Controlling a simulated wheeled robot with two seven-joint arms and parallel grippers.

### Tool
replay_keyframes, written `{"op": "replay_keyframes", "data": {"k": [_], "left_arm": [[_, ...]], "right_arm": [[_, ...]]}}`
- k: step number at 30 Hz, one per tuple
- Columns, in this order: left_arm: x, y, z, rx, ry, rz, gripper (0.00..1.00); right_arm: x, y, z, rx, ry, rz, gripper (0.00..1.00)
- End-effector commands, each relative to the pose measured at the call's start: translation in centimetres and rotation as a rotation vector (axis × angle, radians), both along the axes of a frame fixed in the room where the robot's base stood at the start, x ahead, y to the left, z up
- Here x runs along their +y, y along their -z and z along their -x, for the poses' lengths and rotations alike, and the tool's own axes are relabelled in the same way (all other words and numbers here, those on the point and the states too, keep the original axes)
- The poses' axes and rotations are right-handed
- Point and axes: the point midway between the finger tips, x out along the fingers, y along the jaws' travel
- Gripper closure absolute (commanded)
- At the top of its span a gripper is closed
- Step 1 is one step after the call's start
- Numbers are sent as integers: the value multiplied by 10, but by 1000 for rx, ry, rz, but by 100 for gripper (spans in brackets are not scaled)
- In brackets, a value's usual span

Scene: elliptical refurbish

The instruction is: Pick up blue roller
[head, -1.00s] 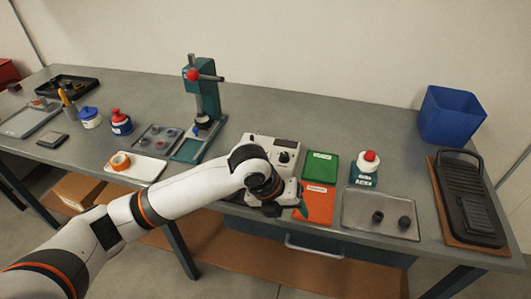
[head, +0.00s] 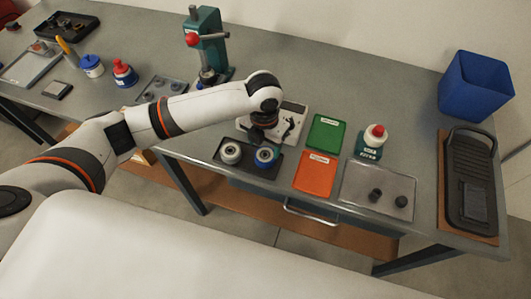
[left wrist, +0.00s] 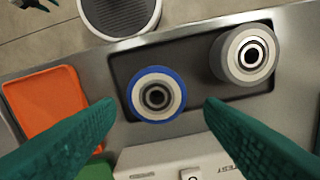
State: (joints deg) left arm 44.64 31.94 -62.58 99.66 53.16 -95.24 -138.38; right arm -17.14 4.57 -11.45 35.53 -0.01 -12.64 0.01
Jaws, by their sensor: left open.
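The blue roller (head: 265,157), a short cylinder with a blue rim and a dark centre hole, stands in a dark tray (head: 246,170) at the bench's front edge. In the left wrist view the blue roller (left wrist: 172,83) lies between and just beyond my fingertips. A white-grey roller (head: 231,152) stands beside it in the tray, also seen in the left wrist view (left wrist: 232,68). My left gripper (left wrist: 158,106) is open and empty, its green fingers to either side of the blue roller. In the head view its tips are partly hidden.
A white device (head: 290,118) stands just behind the tray. Green (head: 325,132) and orange (head: 317,172) bins lie to its right, beside a metal tray (head: 372,213) with dark parts. A green press (head: 208,45) stands behind my left arm.

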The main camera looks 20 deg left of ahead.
Motion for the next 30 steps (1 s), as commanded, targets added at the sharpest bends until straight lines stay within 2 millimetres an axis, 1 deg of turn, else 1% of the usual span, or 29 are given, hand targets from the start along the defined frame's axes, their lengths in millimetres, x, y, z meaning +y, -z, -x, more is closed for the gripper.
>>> {"op": "replay_keyframes", "data": {"k": [5, 6, 9, 12, 18, 20, 25, 30], "left_arm": [[-1, 22, 5, 6, -1, -1, 37], [-1, 30, 6, 5, -1, -1, 37], [-2, 42, 5, 2, -1, -1, 37], [-1, 48, 4, 0, -1, -1, 37], [-1, 49, 4, -2, 0, 0, 37], [-1, 49, 4, -1, 0, -1, 45], [-1, 48, 4, -1, 0, -1, 73], [-1, 48, 4, -2, -1, 0, 73]], "right_arm": [[0, -17, 0, 0, 0, 0, 60], [0, -18, 0, 0, 0, 0, 60], [0, -19, 1, 1, 0, -1, 60], [0, -20, 2, 2, 0, -1, 60], [0, -19, 1, 1, 0, -1, 60], [0, -19, 1, 1, 0, -1, 60], [0, -19, 1, 1, 0, -1, 60], [0, -19, 1, 0, 0, -1, 60]]}}
